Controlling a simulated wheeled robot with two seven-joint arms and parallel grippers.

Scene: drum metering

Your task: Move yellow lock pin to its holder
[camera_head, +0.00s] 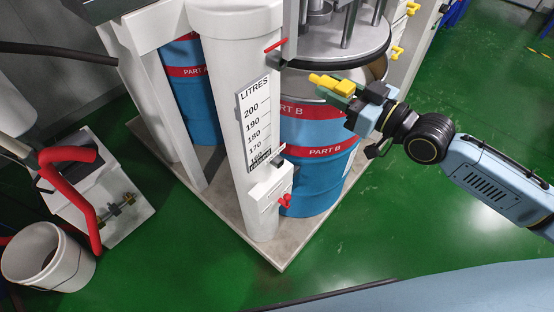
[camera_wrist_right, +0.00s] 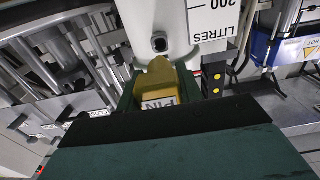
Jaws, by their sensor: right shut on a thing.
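The yellow lock pin (camera_head: 332,83) is held in my right gripper (camera_head: 352,92), in front of the PART B drum (camera_head: 318,151) and below the round press plate (camera_head: 335,60). In the right wrist view the yellow pin (camera_wrist_right: 157,85) sits between the dark jaws, with a "PIN" label on its near face. Its tip points toward the white column (camera_wrist_right: 158,25), which has a dark round hole (camera_wrist_right: 160,44). A gap to the column shows in the head view. I cannot make out which part is the pin's holder. My left gripper is not in view.
The white column (camera_head: 222,110) carries a LITRES scale (camera_head: 254,125) and red handles (camera_head: 276,45). A PART A drum (camera_head: 190,95) stands behind it. More yellow parts (camera_head: 397,52) show at upper right. A white bucket (camera_head: 48,257) and a red hose (camera_head: 85,200) are at left. Green floor is clear at right.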

